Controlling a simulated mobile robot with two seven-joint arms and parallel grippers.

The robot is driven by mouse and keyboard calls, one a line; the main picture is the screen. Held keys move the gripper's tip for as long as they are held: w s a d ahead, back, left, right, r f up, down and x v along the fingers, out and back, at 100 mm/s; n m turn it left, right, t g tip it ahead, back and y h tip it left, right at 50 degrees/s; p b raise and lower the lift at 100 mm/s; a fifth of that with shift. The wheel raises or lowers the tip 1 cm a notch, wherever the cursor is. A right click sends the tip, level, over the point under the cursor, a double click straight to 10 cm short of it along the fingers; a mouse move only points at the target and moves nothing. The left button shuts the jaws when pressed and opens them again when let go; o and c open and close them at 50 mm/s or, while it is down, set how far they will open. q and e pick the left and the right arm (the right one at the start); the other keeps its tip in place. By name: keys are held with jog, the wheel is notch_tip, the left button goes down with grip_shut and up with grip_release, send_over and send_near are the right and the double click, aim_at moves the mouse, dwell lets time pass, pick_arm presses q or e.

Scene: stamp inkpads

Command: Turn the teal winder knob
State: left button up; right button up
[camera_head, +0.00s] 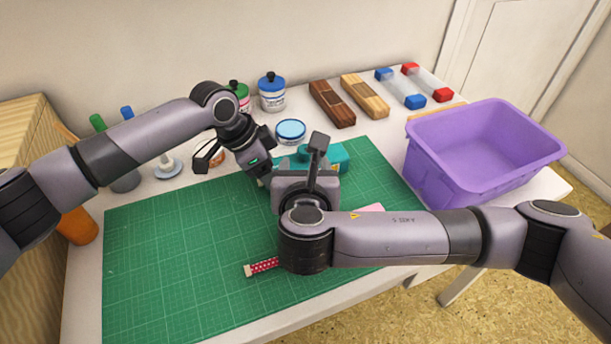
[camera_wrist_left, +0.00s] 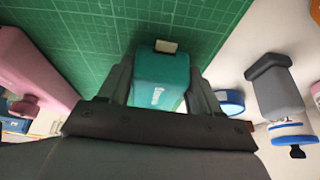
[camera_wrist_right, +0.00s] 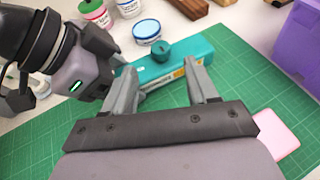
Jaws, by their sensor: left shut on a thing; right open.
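The teal winder (camera_wrist_right: 178,68) is a long teal body lying on the green mat (camera_head: 170,260). Its round, darker teal knob (camera_wrist_right: 160,49) stands on top in the right wrist view. In the head view my arms partly hide the body (camera_head: 338,156). My left gripper (camera_wrist_left: 160,88) is shut on one end of the winder, a finger on each side. My right gripper (camera_wrist_right: 160,86) is open and empty, its fingers pointing toward the winder's near side with the knob beyond them. The knob appears clear of both right fingers. Right fingertips are hard to make out in the head view.
A purple bin (camera_head: 486,160) stands at the right. A blue-lidded jar (camera_head: 271,95), a round blue-lidded tin (camera_head: 290,131) and wooden blocks (camera_head: 332,104) stand behind the winder. A pink pad (camera_wrist_right: 278,137) and a red dotted strip (camera_head: 262,266) lie on the mat. The mat's left side is clear.

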jog(key=shift+v, duration=2.1)
pick_arm(q)
jog(key=o, duration=1.2)
jog(key=shift+r, duration=0.15)
jog(key=v, duration=1.1)
jog(key=shift+a+r, duration=0.25)
jog(key=shift+r, duration=0.1)
jog(key=shift+s+f, duration=0.1)
pick_arm(e)
jog(key=shift+s, duration=0.1)
